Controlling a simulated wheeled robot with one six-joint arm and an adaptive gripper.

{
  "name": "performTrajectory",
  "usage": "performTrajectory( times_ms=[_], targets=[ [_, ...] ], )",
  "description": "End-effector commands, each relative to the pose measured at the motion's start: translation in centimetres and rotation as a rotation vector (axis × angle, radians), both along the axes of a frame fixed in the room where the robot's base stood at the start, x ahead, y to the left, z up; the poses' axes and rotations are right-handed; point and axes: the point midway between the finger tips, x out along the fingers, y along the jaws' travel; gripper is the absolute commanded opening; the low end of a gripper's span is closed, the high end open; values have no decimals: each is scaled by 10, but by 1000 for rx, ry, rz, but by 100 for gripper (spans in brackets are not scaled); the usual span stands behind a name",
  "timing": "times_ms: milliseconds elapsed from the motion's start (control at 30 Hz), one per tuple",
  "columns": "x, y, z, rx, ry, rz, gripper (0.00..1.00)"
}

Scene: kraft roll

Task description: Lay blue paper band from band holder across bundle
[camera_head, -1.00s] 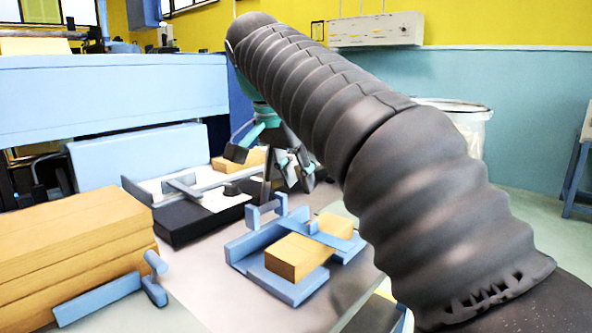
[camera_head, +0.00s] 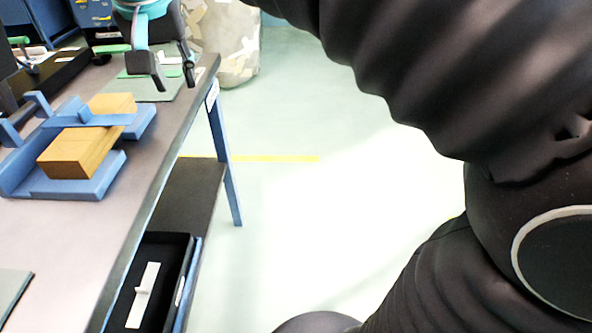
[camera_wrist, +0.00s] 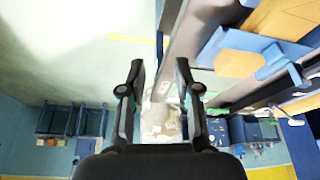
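The bundle (camera_head: 75,155) is a tan block in a blue cradle (camera_head: 95,188) on the table at left. My gripper (camera_head: 174,74) is open and empty, beyond the cradle and over the table's far end. In the wrist view my gripper (camera_wrist: 160,68) shows two spread fingers with nothing between them. I cannot clearly identify the band holder.
The grey table (camera_head: 140,195) has its edge just right of the cradle. A greenish mat (camera_head: 150,90) lies under my gripper. A black tray (camera_head: 150,280) with a white piece sits on the lower shelf. A patterned bin (camera_head: 225,45) stands beyond. Open floor lies to the right.

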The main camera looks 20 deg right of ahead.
Motion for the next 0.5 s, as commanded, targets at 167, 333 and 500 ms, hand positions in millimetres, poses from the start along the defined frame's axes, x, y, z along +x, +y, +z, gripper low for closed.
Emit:
performTrajectory(
  times_ms=[167, 333, 500],
  targets=[
    [-42, -66, -49, 10, -21, 55, 32],
    [-87, -110, -107, 11, -54, 102, 32],
    [-127, -136, -162, 3, -93, 129, 32]
  ],
)
